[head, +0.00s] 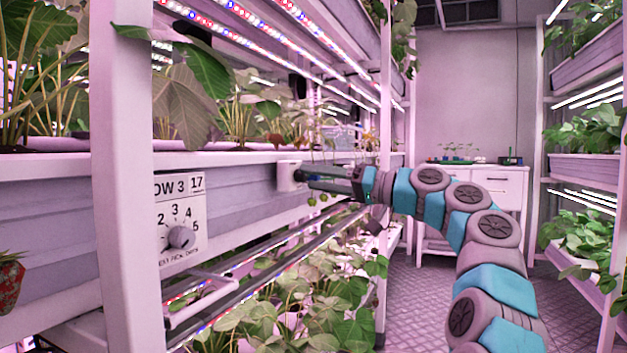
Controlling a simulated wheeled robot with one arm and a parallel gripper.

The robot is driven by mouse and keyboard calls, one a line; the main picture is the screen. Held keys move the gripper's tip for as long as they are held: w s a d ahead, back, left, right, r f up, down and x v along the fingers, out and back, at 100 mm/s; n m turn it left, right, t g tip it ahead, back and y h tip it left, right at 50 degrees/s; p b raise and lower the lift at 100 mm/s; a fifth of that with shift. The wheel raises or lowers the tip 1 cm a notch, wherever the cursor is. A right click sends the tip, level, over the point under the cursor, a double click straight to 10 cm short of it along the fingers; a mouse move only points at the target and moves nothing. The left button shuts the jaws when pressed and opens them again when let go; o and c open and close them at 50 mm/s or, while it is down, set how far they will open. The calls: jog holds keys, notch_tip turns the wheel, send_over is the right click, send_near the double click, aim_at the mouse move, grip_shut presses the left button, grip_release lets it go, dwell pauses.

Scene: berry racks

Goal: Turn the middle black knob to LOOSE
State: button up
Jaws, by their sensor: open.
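My gripper (304,180) reaches left to the rack's front, its two dark fingers apart one above the other. Their tips are at a small white box (287,177) on the shelf's front rail. A dark patch shows where tips and box meet; I cannot tell whether it is a black knob or a fingertip, or whether they touch. No LOOSE mark is readable.
A white upright post (122,200) stands at the near left. Leafy plants fill the shelves, with a pale tube rail (205,290) below the dial. The aisle floor (420,290) is clear beside my arm. A white cabinet (505,190) stands at the back.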

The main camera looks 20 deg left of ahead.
jog(key=d, duration=0.6)
jog(key=shift+s+d+f+b, duration=0.2)
jog(key=shift+d+f+b, duration=0.1)
jog(key=shift+d+f, duration=0.1)
jog(key=s+d+f+m+g+h+p, duration=0.1)
jog(key=s+f+m+h+p, duration=0.2)
jog(key=s+f, duration=0.5)
jog(key=s+d+f+m+g+h+p, duration=0.1)
jog(key=s+d+f+h+p, duration=0.15)
jog(key=s+f+h, duration=0.45)
jog(key=s+d+f+m+h+p, duration=0.3)
jog(key=s+d+f+h, duration=0.1)
jog(key=s+d+f, duration=0.6)
jog(key=s+d+f+m+g+h+p, duration=0.1)
jog(key=s+d+f+h, duration=0.4)
jog(key=s+d+f, duration=0.5)
jog(key=s+d+m+p, duration=0.1)
jog(key=s+d, duration=0.6)
jog(key=s, duration=0.1)
jog(key=shift+s+f+m+p, duration=0.25)
jog(key=shift+m+p, duration=0.15)
